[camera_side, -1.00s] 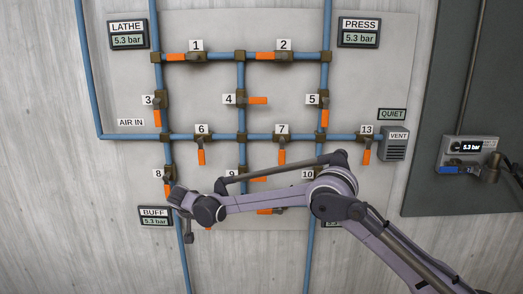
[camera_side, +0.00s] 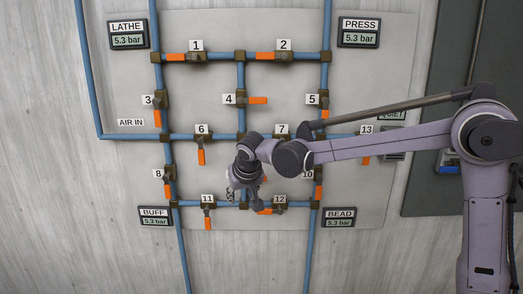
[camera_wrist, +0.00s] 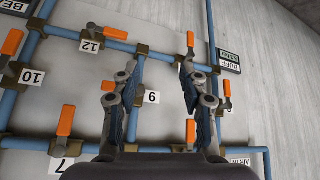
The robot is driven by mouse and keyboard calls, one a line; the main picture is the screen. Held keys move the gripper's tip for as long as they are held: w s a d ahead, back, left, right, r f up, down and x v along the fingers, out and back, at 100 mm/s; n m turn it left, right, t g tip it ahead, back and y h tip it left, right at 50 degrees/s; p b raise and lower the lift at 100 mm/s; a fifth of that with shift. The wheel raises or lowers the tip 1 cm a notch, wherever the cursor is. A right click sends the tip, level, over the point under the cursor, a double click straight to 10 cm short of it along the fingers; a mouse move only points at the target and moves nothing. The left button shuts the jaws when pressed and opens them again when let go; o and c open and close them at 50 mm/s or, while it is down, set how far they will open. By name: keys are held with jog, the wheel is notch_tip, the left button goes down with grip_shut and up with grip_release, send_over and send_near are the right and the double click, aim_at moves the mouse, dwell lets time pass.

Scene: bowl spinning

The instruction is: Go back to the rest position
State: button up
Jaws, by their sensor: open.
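My gripper (camera_side: 240,186) hangs in front of the lower middle of the pipe panel in the side view, near valve 9, which it mostly covers. In the wrist view my gripper (camera_wrist: 161,70) has its two fingers spread wide, with nothing between them but bare panel and the number 9 plate (camera_wrist: 152,97). No finger is seen gripping a valve handle. The distance from fingertips to panel is hard to tell. The arm reaches in from the right, hiding valve 7's handle and part of the vent.
The grey panel (camera_side: 205,105) carries blue pipes and orange-handled valves. Handle 11 (camera_side: 208,223) points down; handle 12 (camera_side: 265,211) points left. The lathe (camera_side: 127,41), press (camera_side: 359,39), buff (camera_side: 155,222) and bead (camera_side: 340,223) gauges each read 5.3 bar. A dark cabinet panel (camera_side: 425,190) stands right.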

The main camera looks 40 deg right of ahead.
jog(key=s+f+n+y, duration=0.1)
jog(key=s+f+n, duration=0.1)
jog(key=s, duration=1)
jog(key=s+f+n+t+y, duration=0.1)
jog(key=s+f+n+y, duration=0.1)
jog(key=s, duration=1.1)
jog(key=shift+s+d+f+n, duration=0.2)
jog(key=shift+s+n, duration=0.1)
jog(key=shift+n, duration=0.1)
